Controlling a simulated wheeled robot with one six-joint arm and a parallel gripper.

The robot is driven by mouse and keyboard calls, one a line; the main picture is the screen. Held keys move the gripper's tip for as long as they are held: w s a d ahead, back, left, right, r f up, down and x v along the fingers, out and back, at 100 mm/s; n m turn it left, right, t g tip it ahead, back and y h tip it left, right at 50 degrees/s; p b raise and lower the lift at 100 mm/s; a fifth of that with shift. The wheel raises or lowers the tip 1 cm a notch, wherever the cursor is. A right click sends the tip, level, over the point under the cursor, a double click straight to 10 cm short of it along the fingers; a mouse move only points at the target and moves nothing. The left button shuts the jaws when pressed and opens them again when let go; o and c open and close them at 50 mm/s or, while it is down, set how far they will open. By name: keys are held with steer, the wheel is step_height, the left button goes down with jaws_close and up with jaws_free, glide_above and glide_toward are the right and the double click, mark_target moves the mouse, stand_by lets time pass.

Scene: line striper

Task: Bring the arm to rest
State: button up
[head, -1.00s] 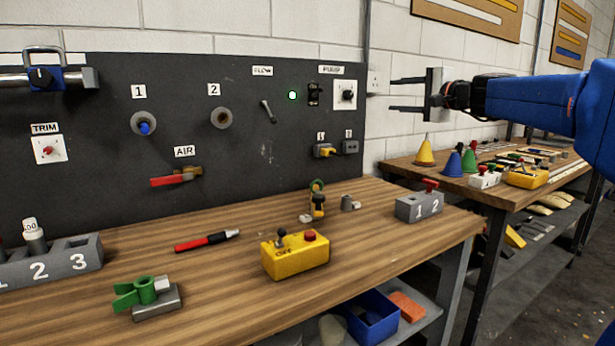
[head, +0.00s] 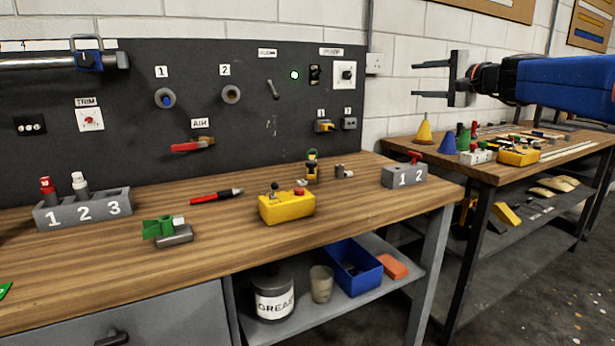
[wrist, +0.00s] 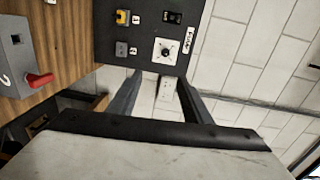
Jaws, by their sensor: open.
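My gripper (head: 432,80) is at the upper right in the head view, at the end of my blue arm. Its two dark fingers point left and stand apart with nothing between them. It is raised above the benches, in front of the white block wall. In the wrist view my gripper (wrist: 155,88) also shows open and empty, with the panel's lower edge and a wall socket (wrist: 167,89) seen beyond the fingers.
The dark panel (head: 250,125) stands behind. A second bench (head: 500,172) with cones is at right. Space around my gripper is clear.

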steer(key=s+a+f+n+g+h, duration=0.1)
steer(key=s+a+f+n+g, duration=0.25)
steer(key=s+f, duration=0.65)
steer(key=s+a+f+n+g+h, duration=0.1)
steer(key=s+a+f+n+g, duration=0.3)
steer(key=s+f, duration=0.7)
steer(key=s+d+f+n+g+h, duration=0.1)
steer(key=s+d+f+n+h, duration=0.1)
steer(key=s+f, duration=0.9)
steer(key=s+d+f+n+g+h, duration=0.2)
steer(key=s+d+f+h, duration=0.2)
steer(key=s+f, duration=0.8)
steer(key=shift+s+f, duration=0.2)
steer(key=shift+s, duration=0.05)
steer(key=shift+n, duration=0.25)
